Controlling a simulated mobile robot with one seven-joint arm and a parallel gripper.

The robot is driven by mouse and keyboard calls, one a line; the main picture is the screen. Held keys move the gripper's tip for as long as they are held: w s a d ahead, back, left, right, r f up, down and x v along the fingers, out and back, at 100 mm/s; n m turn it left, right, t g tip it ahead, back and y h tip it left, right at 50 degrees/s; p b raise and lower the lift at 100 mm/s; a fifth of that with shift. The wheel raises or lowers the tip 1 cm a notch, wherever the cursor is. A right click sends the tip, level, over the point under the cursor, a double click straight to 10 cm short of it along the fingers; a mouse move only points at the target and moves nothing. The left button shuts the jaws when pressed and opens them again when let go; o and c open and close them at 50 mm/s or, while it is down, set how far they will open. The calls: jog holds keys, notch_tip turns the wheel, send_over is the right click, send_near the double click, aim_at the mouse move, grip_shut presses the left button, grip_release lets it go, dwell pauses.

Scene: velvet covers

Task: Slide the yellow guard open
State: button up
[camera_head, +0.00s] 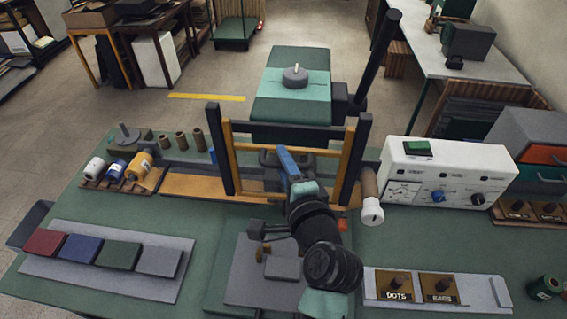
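The yellow guard (238,160) is an upright yellow frame between two dark posts at the middle of the green workbench. A dark bar crosses its top, and its right upright (345,160) shows beside the right post. My arm reaches forward from the bottom of the picture and covers part of the guard's lower right. The end of my arm, with my gripper (284,160), is at the guard's lower middle, by a blue piece. The fingers are too small and overlapped to make out, and I cannot tell whether they touch the guard.
A white control box (447,174) with knobs stands right of the guard. Coloured swatches (120,256) lie front left; a tray with labelled blocks (418,287) lies front right. A padded teal block (291,92) is behind the guard.

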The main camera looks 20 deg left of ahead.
jog(key=shift+o, duration=0.5)
jog(key=shift+f, duration=0.15)
jog(key=shift+s+d, duration=0.15)
jog(key=shift+s, duration=0.05)
jog(key=b+v, duration=0.4)
jog(key=v, duration=0.8)
jog(key=shift+s+d, duration=0.2)
